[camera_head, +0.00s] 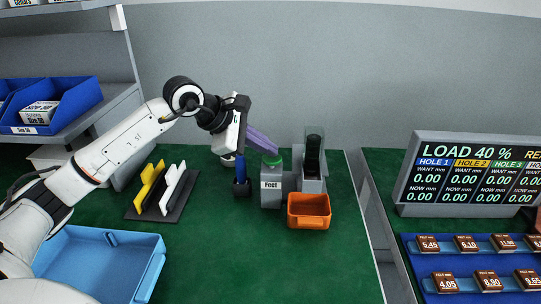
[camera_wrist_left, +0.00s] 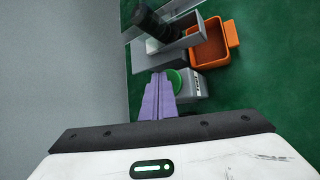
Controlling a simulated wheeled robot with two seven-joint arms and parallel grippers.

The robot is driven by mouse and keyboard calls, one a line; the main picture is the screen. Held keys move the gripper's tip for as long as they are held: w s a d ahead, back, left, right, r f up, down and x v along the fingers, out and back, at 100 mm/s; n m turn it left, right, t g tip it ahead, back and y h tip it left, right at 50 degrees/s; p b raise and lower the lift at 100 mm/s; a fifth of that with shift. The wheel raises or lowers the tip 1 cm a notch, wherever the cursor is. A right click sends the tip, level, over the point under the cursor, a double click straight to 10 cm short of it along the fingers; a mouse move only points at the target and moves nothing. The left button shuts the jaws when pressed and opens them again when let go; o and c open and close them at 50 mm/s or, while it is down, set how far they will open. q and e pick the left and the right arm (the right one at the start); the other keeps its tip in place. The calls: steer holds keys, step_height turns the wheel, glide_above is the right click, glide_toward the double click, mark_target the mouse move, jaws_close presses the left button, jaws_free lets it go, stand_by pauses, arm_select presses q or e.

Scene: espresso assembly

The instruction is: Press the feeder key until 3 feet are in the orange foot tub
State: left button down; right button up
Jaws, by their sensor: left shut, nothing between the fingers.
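The feeder is a grey block labelled "Feet" (camera_head: 271,196) with a green key (camera_head: 272,160) on top. A dark tube (camera_head: 313,155) stands in a grey housing behind it. The orange foot tub (camera_head: 309,222) sits in front of the housing; no feet can be made out inside it in either view. My left gripper (camera_head: 273,149) has purple fingers, shut and empty, with tips just above the green key. In the left wrist view, the fingertips (camera_wrist_left: 161,80) lie right beside the green key (camera_wrist_left: 181,82), partly covering it; I cannot tell whether they touch. My right gripper is not in view.
A blue-handled tool in a black holder (camera_head: 242,188) stands just left of the feeder. A black rack (camera_head: 150,212) with yellow and white pieces is further left, near a light blue tray (camera_head: 140,245). A display (camera_head: 470,175) stands right. Green table in front of the tub is clear.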

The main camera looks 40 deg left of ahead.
mark_target(267, 159)
arm_select(q)
steer(key=shift+f+b, duration=0.4)
steer(key=shift+f, duration=0.25)
steer(key=shift+r, duration=0.15)
steer(key=shift+r+p, duration=0.95)
steer(key=shift+r, duration=0.45)
step_height(267, 159, up, 6)
steer(key=p, duration=0.4)
stand_by(1.0)
